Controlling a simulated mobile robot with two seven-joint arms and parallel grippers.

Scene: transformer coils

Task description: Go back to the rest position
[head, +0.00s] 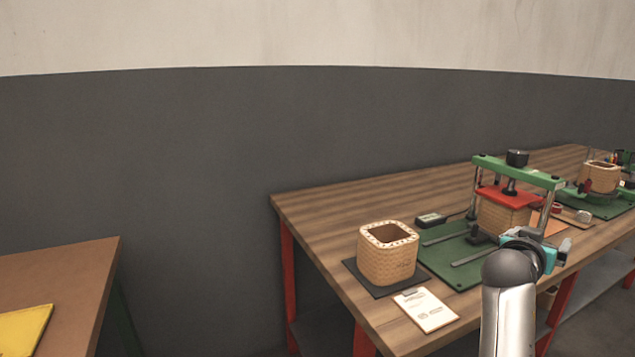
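One of my arms, a silver link with a dark round joint, comes up from the bottom right. It is most likely my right arm. Its gripper end is mostly hidden behind the joint, so whether it is open or shut cannot be seen. Beyond it stands a green press frame (520,171) with a red plate (507,197) over a tan coil block (500,216). The arm's end overlaps the front of this press in the view; contact cannot be told. My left gripper is not in view.
A wooden table (330,215) with red legs holds a tan hollow coil (386,262) on a dark mat, a clipboard (425,310) and a green mat (452,262). Another coil (599,176) stands farther right. A brown table (60,268) with a yellow item (22,328) is at left. A gap separates the tables.

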